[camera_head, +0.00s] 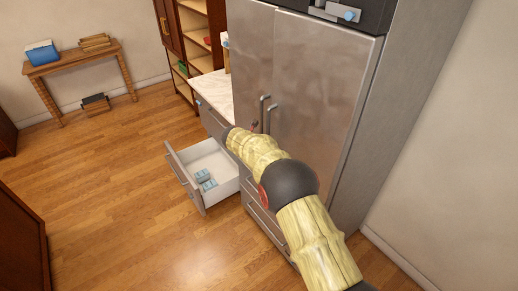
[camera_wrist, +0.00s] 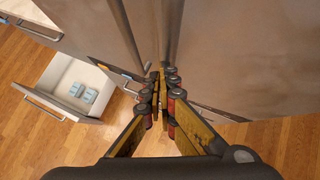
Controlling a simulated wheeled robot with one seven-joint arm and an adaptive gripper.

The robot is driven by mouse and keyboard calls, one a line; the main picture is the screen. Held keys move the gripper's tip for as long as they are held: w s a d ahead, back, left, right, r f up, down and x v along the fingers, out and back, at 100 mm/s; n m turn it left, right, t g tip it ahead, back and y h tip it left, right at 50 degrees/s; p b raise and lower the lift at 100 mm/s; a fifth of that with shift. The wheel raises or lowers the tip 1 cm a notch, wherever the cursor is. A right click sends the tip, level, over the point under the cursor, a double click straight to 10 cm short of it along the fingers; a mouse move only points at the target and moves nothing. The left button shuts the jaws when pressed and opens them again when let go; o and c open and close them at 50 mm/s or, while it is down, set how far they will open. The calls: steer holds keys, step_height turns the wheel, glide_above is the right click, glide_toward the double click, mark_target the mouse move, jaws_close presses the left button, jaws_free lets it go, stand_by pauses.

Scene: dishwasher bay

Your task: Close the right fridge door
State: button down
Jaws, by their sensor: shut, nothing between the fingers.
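The tall steel fridge has a right door (camera_head: 325,85) and a left door (camera_head: 252,55), with upright bar handles near the middle seam. The right door looks about flush with the left one; I cannot tell whether a small gap is left. My gripper (camera_head: 254,126) is at the lower part of the handles, partly hidden by my arm. In the wrist view the right door (camera_wrist: 240,60) fills the right side, and my gripper (camera_wrist: 160,88) has its fingertips together, empty, close to the seam. Whether they touch a door or handle is unclear.
An open white drawer (camera_head: 198,162) with small light-blue items juts out left of the fridge, below a counter (camera_head: 212,92). A bookshelf (camera_head: 195,35) and a wooden side table (camera_head: 75,60) stand farther back. Wood floor (camera_head: 100,200) at left is clear.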

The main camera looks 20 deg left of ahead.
steer(key=shift+w+d, duration=0.25)
steer(key=shift+w, duration=0.45)
steer(key=shift+w+d, duration=0.25)
steer(key=shift+w, duration=0.4)
steer(key=shift+d, duration=0.1)
